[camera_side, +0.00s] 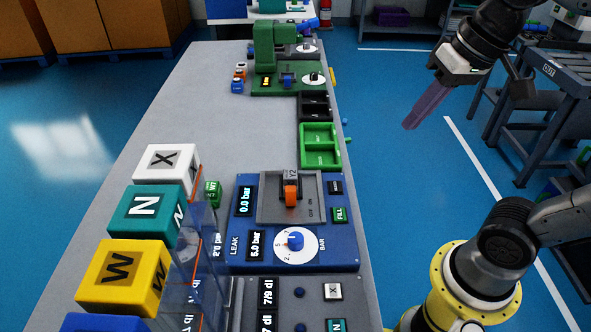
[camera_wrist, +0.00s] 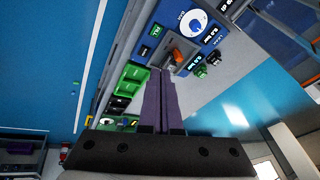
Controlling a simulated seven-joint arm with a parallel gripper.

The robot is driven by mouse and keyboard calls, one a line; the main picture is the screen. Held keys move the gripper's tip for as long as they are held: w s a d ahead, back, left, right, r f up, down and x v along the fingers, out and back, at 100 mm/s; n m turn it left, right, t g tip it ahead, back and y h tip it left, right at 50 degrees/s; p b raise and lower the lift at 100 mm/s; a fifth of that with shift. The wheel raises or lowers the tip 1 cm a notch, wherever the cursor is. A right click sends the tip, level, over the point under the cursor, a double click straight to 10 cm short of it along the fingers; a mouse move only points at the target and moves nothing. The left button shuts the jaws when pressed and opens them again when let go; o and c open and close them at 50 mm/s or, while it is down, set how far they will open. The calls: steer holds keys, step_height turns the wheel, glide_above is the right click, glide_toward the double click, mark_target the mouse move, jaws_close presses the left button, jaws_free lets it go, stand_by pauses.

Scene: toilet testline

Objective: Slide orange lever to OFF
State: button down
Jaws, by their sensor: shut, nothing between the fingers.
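The orange lever (camera_side: 291,196) stands in a grey recessed plate (camera_side: 268,210) on the blue pressure panel (camera_side: 245,262), next to a grey block marked Y2. In the wrist view the lever (camera_wrist: 177,55) shows just beyond my fingertips. My gripper (camera_side: 411,124) has purple fingers that are closed and empty. It hangs in the air right of the bench, well apart from the lever. The fingers (camera_wrist: 162,72) also show together in the wrist view.
The blue panel carries a white dial with a blue knob (camera_side: 296,241) and a green FILL button (camera_side: 340,215). Green trays (camera_side: 320,135) lie behind it. Large lettered cubes (camera_side: 145,215) and a clear screen stand at the left front. The bench middle is clear.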

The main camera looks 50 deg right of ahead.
steer(key=w+a+r+m+g+y, duration=0.1)
steer(key=w+r+m+g, duration=0.1)
steer(key=w, duration=0.6)
steer(key=m+g+y, duration=0.1)
steer(key=m+g, duration=0.2)
steer(key=g, duration=0.1)
glide_above(296, 179)
steer(key=d, duration=0.2)
step_height(296, 179, down, 10)
step_height(296, 179, down, 6)
steer(key=w+g, duration=0.1)
steer(key=w, duration=0.1)
steer(key=shift+w+d+f, duration=0.15)
steer(key=shift+w+d, duration=0.15)
steer(key=x, duration=1)
steer(key=shift+s+a, duration=0.1)
steer(key=shift+a, duration=0.05)
steer(key=shift+s+a, duration=0.1)
